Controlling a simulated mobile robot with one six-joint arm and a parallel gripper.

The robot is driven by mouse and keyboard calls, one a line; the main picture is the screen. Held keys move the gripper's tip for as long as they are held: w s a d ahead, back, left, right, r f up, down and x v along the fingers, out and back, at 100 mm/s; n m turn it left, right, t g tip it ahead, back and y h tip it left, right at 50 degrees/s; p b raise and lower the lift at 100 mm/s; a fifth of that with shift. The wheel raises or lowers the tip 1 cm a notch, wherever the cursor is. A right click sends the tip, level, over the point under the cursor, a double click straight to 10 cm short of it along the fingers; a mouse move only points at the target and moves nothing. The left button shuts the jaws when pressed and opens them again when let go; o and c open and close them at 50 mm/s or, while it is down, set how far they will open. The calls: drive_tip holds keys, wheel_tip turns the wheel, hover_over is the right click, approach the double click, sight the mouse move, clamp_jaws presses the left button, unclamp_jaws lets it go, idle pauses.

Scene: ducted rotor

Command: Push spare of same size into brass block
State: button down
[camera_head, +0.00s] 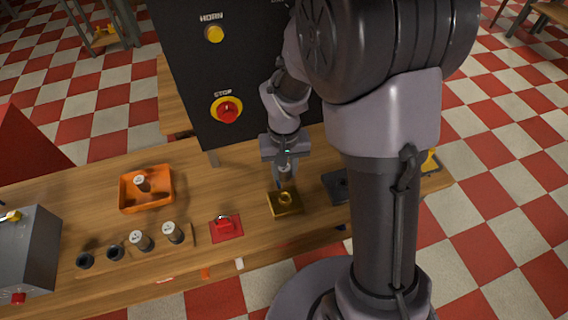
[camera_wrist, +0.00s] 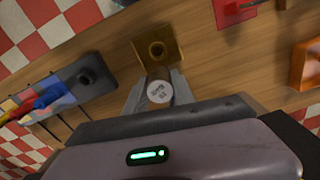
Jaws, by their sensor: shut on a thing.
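The brass block (camera_head: 285,206) sits on the wooden table below my gripper. In the wrist view the brass block (camera_wrist: 173,59) shows its round socket (camera_wrist: 157,50), which looks empty. My gripper (camera_head: 285,178) is shut on a grey cylindrical spare; its pale, marked end (camera_wrist: 159,92) shows between the fingers in the wrist view. The spare is apart from the socket in that view, nearer the gripper; its lower end is hidden. Two similar cylinders (camera_head: 141,241) and (camera_head: 173,233) stand in a wooden holder, and another (camera_head: 142,183) stands in the orange tray (camera_head: 130,198).
A red plate with a red part (camera_head: 224,226) lies left of the block, and a dark fixture (camera_head: 336,186) stands to the right. A black panel with a yellow horn button and red stop button (camera_head: 228,111) rises behind. Two dark rings (camera_head: 86,260) sit left of the cylinders.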

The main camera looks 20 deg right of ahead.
wheel_tip(320, 180, up, 3)
drive_tip(key=s+m+p, duration=0.3)
drive_tip(key=m+p, duration=0.1)
drive_tip(key=f+b, duration=0.5)
drive_tip(key=shift+w+a+f, duration=0.15)
drive_tip(key=shift+a+f, duration=0.1)
drive_tip(key=shift+a, duration=0.05)
drive_tip(key=shift+f+b, duration=0.1)
drive_tip(key=shift+b, duration=0.2)
idle(0.5)
drive_tip(key=shift+f+b, duration=1.1)
drive_tip(key=shift+f, duration=0.05)
drive_tip(key=c, duration=1)
unclamp_jaws()
drive_tip(key=shift+o, duration=0.2)
